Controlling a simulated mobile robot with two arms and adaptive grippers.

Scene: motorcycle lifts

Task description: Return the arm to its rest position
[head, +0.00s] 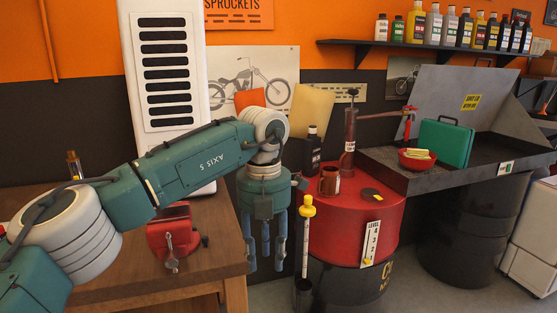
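My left arm (195,165) reaches in from the left, over the wooden bench. Its wrist bends down at the end. My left gripper (264,258) hangs with its fingers pointing down, between the bench and the red drum (325,235). The fingers are spread apart with nothing visible between them. My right gripper is not in view.
A red vise (172,235) sits on the wooden bench (215,262). A yellow-topped tube (306,208) stands close right of the gripper. The drum carries a dark bottle (312,152), a brown mug (329,181) and a hand pump (350,130). A metal sink (440,178) holds a green case (442,143).

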